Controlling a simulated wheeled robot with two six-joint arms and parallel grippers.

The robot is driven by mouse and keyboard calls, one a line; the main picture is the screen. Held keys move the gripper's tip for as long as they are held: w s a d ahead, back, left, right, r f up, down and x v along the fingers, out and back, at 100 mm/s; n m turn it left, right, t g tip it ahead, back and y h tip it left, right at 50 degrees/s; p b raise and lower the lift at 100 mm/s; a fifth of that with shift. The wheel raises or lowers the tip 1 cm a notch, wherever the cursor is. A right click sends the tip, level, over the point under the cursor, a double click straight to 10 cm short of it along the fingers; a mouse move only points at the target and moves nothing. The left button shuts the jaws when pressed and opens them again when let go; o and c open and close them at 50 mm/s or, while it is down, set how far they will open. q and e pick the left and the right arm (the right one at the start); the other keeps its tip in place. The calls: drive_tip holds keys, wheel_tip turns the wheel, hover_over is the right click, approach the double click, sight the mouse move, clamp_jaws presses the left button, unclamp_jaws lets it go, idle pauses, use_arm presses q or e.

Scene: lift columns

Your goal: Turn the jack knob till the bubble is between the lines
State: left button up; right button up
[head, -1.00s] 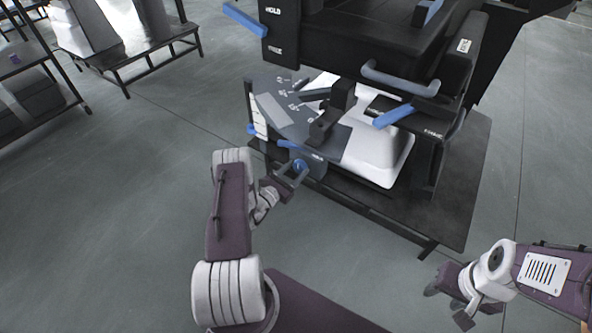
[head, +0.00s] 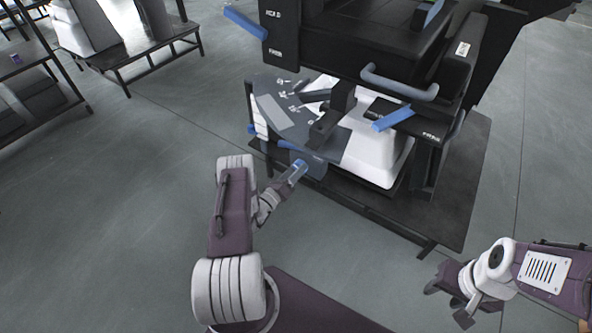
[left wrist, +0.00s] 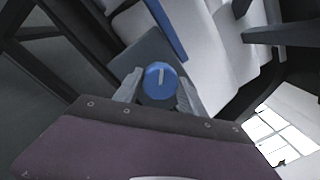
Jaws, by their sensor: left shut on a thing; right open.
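The blue jack knob (left wrist: 158,82) has a white line on its face, pointing almost straight up in the left wrist view. It sits on the dark grey block at the machine's lower front corner; a bit of its blue shows in the head view (head: 300,163). My left gripper (head: 297,170) is shut on the knob, one finger on each side of it in the left wrist view (left wrist: 159,91). My right gripper (head: 450,300) is open and empty at the lower right, away from the machine. I cannot make out the bubble or its lines in either view.
The black machine (head: 375,40) with blue handles stands on a dark platform (head: 460,190). A blue bar (head: 246,22) sticks out at its upper left. Racks (head: 130,65) stand at the far left. The floor between is clear.

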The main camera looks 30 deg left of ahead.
use_arm(q)
drive_tip(key=shift+f+n+y, duration=0.1)
drive_tip(key=shift+n+y, duration=0.1)
drive_tip(key=shift+n, duration=2)
drive_tip(key=shift+f+n+y, duration=0.1)
drive_tip(key=shift+n+y, duration=0.1)
drive_tip(key=shift+n, duration=2)
drive_tip(key=o, duration=1.4)
drive_tip(key=shift+p, duration=0.3)
drive_tip(key=s+p, duration=0.1)
drive_tip(key=s, duration=0.2)
drive_tip(key=s+p, duration=0.1)
drive_tip(key=s, duration=0.2)
drive_tip(key=s+p, duration=0.1)
drive_tip(key=s, duration=0.2)
drive_tip(key=shift+a+f+p, duration=0.3)
drive_tip(key=shift+p, duration=0.1)
